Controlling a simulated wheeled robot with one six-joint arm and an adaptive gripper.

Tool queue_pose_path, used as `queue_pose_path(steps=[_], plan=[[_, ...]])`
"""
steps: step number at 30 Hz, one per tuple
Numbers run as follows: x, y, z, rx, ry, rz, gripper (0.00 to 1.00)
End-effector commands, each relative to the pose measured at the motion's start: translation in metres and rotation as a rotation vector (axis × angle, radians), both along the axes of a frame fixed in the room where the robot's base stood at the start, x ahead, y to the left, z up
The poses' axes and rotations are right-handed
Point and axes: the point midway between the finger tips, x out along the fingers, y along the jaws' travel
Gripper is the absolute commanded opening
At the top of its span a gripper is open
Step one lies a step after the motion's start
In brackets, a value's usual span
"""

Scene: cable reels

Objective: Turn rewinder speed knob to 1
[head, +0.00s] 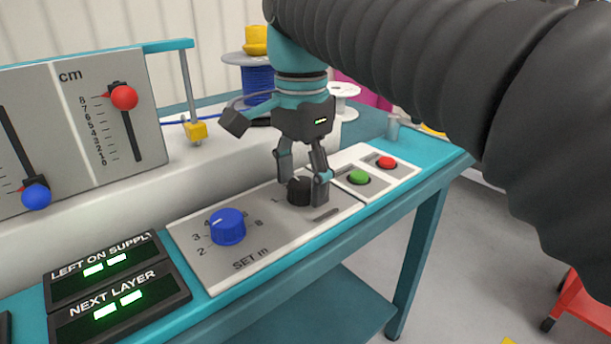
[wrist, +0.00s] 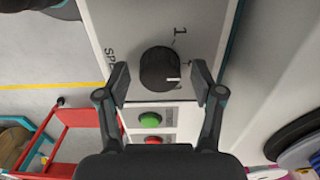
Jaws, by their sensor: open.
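The rewinder speed knob is a round black knob (wrist: 159,66) on the grey panel, partly hidden by my fingers in the head view (head: 298,188). Its short white mark sits at its right edge in the wrist view, turned away from the printed 1 (wrist: 180,31), which lies up and right of the knob. Another label beside the right finger is partly hidden. My gripper (head: 304,184) points down over the panel. In the wrist view my gripper (wrist: 161,82) is open, with one finger on each side of the knob and gaps visible.
A green button (head: 359,177) and a red button (head: 386,162) are right of the knob. A blue SET m knob (head: 228,227) is to its left. Displays (head: 118,297) stand further left. Slider panels (head: 110,115) and a blue reel (head: 257,83) are behind.

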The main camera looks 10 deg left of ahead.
Motion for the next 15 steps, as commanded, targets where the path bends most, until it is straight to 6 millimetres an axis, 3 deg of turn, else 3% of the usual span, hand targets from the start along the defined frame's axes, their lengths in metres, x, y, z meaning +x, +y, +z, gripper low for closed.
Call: queue_pose_path(steps=[5, 8, 12, 13, 15], plan=[[0.0000, 0.0000, 0.0002, 0.000, 0.000, 0.000, 0.67], [0.0001, -0.0001, 0.0002, 0.000, 0.000, 0.000, 0.47], [0.0001, -0.0001, 0.0003, 0.000, 0.000, 0.000, 0.12], [0.0001, -0.0001, 0.0003, 0.000, 0.000, 0.000, 0.07], [0.0001, -0.0001, 0.0002, 0.000, 0.000, 0.000, 0.07]])
